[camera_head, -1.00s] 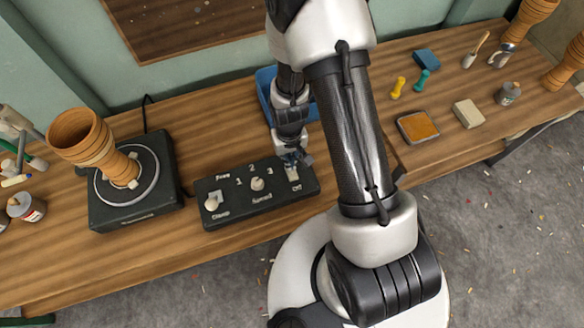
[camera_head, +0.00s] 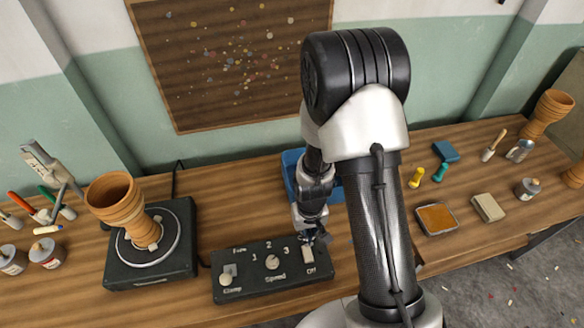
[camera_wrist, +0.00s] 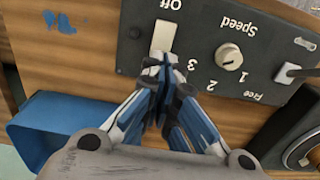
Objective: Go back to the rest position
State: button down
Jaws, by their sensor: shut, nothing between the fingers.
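My gripper (camera_head: 313,238) is shut and empty. It points down at the Off end of the black control box (camera_head: 236,287), close to the white switch (camera_head: 308,254) there. In the wrist view my gripper (camera_wrist: 162,68) has its tips together just below the white switch (camera_wrist: 163,37); I cannot tell whether they touch it. The box also carries a speed knob (camera_head: 272,262) and a Free/Clamp switch (camera_head: 227,276). My arm stretches across the middle of the head view and hides part of the bench.
A wooden goblet drum (camera_head: 125,208) stands tilted on the turntable (camera_head: 170,262) at left. A blue bin (camera_head: 290,165) is behind my gripper. At right lie a sanding block (camera_head: 488,208), an orange pad tray (camera_head: 437,219) and several small tools. Bench hand tools (camera_head: 45,165) stand far left.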

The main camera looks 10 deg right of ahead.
jog(key=shift+r, duration=0.15)
notch_tip(320, 180, up, 22)
jog(key=s+t, duration=0.2)
jog(key=s+r+t, duration=0.2)
jog(key=s+r, duration=1.1)
jog(key=shift+t, duration=0.3)
